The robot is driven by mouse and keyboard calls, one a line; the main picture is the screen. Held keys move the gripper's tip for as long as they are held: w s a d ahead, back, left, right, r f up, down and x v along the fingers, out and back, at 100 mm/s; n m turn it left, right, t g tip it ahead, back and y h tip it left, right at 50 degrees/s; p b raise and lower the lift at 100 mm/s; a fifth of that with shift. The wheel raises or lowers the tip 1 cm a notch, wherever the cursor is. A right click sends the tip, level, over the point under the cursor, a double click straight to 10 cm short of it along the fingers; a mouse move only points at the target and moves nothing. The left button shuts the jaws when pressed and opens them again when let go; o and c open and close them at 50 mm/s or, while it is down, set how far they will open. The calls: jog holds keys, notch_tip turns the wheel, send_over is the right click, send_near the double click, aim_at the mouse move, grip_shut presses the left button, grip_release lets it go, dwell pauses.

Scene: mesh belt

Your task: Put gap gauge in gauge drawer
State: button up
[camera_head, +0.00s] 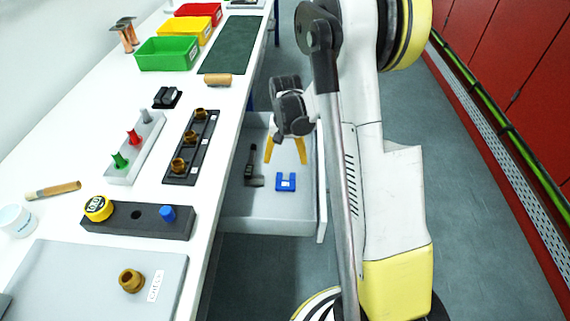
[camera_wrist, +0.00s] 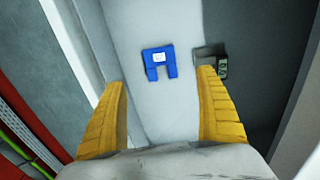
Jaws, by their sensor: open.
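The gap gauge appears to be the blue U-shaped block (camera_head: 286,182) with a small white label. It lies flat on the floor of the open grey drawer (camera_head: 262,208) under the white bench. It also shows in the wrist view (camera_wrist: 158,54), beyond and between the fingertips. My gripper (camera_head: 285,153) is over the drawer with its yellow fingers spread, open and empty. In the wrist view the fingers (camera_wrist: 162,82) are apart with nothing between them, and the blue gauge is clear of both.
A dark tool with a grey end (camera_head: 252,168) lies left of the blue gauge in the drawer. The bench holds a black block with brown pieces (camera_head: 193,150), a grey peg rack (camera_head: 135,152) and coloured bins (camera_head: 168,53). The drawer's front wall (camera_head: 321,205) stands beside my arm.

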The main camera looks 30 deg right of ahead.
jog(key=s+a+r+n+t, duration=0.25)
jog(key=a+r, duration=0.25)
jog(key=r, duration=0.5)
jog(key=s+a+r+n+t, duration=0.2)
jog(key=s+a+r, duration=0.3)
jog(key=s, duration=0.3)
jog(key=s+a+r+n+t, duration=0.2)
jog(key=s+a+r, duration=0.3)
jog(key=s+r, duration=0.1)
jog(key=shift+s+t, duration=0.35)
jog(key=shift+s, duration=0.5)
jog(key=shift+d+f, duration=0.1)
